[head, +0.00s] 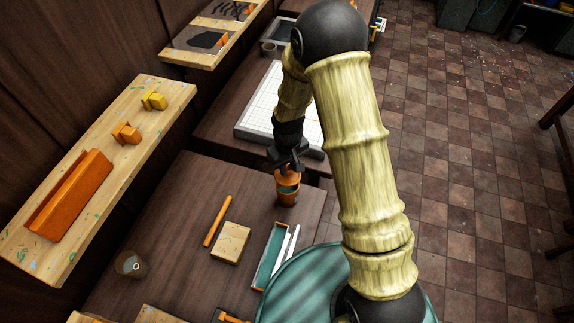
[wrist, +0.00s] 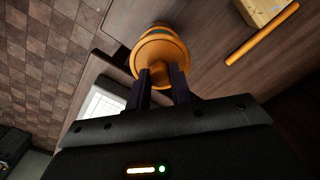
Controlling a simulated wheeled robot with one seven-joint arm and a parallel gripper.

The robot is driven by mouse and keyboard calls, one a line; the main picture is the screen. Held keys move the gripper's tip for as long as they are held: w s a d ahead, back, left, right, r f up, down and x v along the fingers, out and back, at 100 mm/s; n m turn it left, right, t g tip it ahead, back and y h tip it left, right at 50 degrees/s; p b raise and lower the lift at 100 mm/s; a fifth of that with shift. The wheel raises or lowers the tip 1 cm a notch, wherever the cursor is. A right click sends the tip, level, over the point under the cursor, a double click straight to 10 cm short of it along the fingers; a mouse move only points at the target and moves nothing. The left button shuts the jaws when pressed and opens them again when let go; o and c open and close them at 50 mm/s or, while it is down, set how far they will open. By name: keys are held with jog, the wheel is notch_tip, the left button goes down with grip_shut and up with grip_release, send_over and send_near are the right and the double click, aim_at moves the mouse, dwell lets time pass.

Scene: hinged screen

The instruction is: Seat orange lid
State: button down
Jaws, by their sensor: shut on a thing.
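My gripper (head: 287,162) is shut on the orange lid (head: 287,172), directly over an orange pot (head: 287,197) on the dark table. A teal band shows between lid and pot in the head view. I cannot tell whether the lid touches the pot's rim. In the wrist view my gripper's two dark fingers (wrist: 161,80) pinch the top of the round orange lid (wrist: 160,56). The pot (wrist: 160,26) is mostly hidden behind the lid there.
A dark cup (head: 131,265) stands at the front left. A wooden shelf (head: 150,115) holds orange and yellow pieces. The table's right edge is close to the pot.

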aim_at(288, 176)
jog(key=shift+w+f+b, duration=0.1)
jog(key=shift+f+b, duration=1.35)
jog(key=shift+f, duration=0.75)
jog(key=shift+r, duration=0.1)
jog(key=shift+f+b, duration=0.45)
jog(key=shift+f, duration=0.1)
jog(key=shift+f, duration=0.3)
